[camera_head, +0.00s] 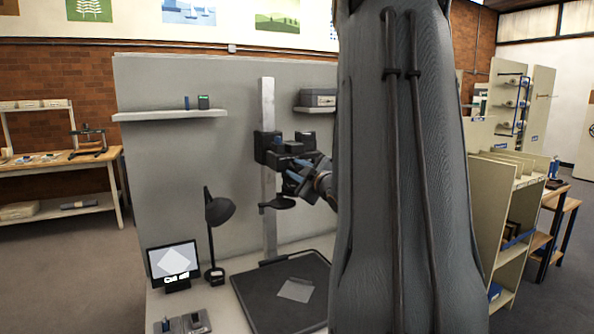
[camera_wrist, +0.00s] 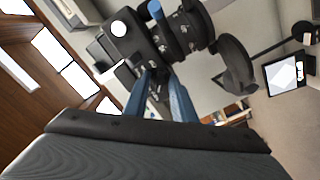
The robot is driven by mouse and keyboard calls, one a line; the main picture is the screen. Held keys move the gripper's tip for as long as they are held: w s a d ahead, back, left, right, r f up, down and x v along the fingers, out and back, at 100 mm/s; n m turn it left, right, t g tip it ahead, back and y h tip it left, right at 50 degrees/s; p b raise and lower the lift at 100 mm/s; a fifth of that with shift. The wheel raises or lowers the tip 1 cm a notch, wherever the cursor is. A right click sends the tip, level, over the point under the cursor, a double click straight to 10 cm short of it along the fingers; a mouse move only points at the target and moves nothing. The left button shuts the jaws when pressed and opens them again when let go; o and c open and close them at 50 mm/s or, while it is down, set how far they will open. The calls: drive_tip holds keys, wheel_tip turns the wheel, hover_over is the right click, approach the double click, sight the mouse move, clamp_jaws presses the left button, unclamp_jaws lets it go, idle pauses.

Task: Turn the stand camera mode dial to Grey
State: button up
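The stand camera (camera_head: 283,146) is a dark body mounted on a tall pale column (camera_head: 267,105) above a dark copy board (camera_head: 268,303). My gripper (camera_head: 300,180) is up against the lower right of the camera in the head view. In the wrist view my gripper's two blue fingers (camera_wrist: 161,82) reach the camera body (camera_wrist: 130,42) and stand apart, with dark camera parts showing between the tips. Whether they press on anything is unclear. I cannot make out the mode dial or its marks. A white round spot (camera_wrist: 118,28) shows on the camera body.
A monitor (camera_head: 174,262) showing a pale sheet and a black desk lamp (camera_head: 217,210) stand left of the copy board. A paper sheet (camera_head: 296,290) lies on the board. A wall shelf (camera_head: 170,115) is at left. My arm hides the right side.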

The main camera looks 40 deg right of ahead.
drive_tip(key=c, duration=0.4)
drive_tip(key=shift+c, duration=0.2)
drive_tip(key=m+p, duration=0.2)
drive_tip(key=m, duration=0.2)
drive_tip(key=m+p, duration=0.3)
drive_tip(key=m, duration=0.3)
drive_tip(key=m+p, duration=0.3)
drive_tip(key=m, duration=0.2)
drive_tip(key=shift+a, duration=0.1)
drive_tip(key=m+p, duration=0.2)
drive_tip(key=m, duration=0.2)
drive_tip(key=shift+m, duration=0.3)
drive_tip(key=shift+p, duration=0.35)
